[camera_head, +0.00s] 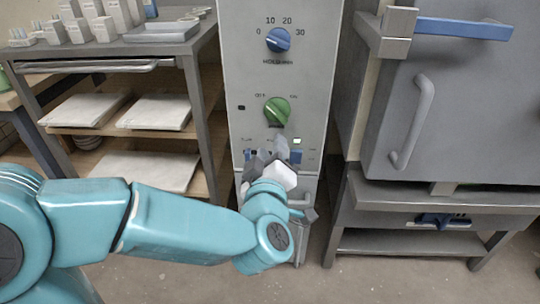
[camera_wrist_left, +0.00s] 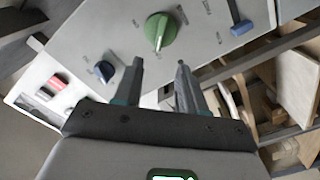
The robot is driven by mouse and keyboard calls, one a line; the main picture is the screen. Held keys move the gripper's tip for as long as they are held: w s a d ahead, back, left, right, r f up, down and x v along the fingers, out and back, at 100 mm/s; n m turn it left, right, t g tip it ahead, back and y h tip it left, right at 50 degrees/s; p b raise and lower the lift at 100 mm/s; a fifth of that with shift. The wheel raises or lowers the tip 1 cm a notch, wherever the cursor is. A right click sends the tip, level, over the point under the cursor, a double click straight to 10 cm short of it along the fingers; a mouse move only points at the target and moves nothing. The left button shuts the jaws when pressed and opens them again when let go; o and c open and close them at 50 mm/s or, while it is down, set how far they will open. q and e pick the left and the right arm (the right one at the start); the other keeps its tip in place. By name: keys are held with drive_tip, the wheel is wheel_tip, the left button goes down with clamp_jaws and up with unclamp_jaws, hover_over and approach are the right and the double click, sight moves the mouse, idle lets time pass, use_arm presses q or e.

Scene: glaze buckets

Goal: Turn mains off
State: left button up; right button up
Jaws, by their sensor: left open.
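A pale upright control panel (camera_head: 258,75) stands ahead of me. Its green knob (camera_head: 277,111) sits between small marks that look like OFF at left and ON at right; it also shows in the left wrist view (camera_wrist_left: 160,30). I cannot read which label says mains. My left gripper (camera_head: 272,148) is in front of the panel, just below the green knob, and hides part of the lower row. In the left wrist view its two fingers (camera_wrist_left: 160,68) are apart with nothing between them, clear of the green knob in the picture. My right gripper is not in view.
A blue dial (camera_head: 278,40) marked 0 to 30 is above the green knob. A metal shelf (camera_head: 110,50) stands left. A grey cabinet (camera_head: 450,120) with a handle stands right.

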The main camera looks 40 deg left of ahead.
use_arm(q)
drive_tip(key=shift+v, duration=1.8)
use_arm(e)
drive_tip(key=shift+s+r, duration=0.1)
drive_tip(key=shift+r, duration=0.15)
